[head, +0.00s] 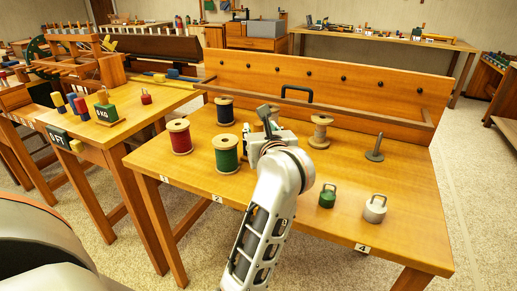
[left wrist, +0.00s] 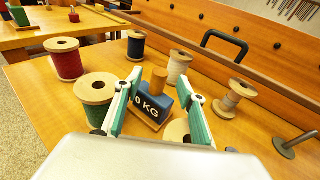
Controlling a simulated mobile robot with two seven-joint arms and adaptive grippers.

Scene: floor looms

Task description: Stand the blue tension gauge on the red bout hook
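The blue gauge (left wrist: 148,106), a block lettered "0 KG" with a wooden knob on top, stands upright on a wooden base on the table in the left wrist view. In the head view it is hidden behind my left gripper (head: 262,138). In the left wrist view the green-padded fingers of my left gripper (left wrist: 160,92) are apart, one on each side of the block, with no clear grip. A small red piece (head: 146,97) with a dark top stands on the left table; I cannot tell whether it is the red bout hook. My right gripper is not in view.
Red (head: 179,138), green (head: 226,154) and blue (head: 224,111) spools stand left of the gripper. A wooden spool (head: 320,133), a metal post (head: 375,148) and green (head: 327,198) and white (head: 375,209) looped weights stand right.

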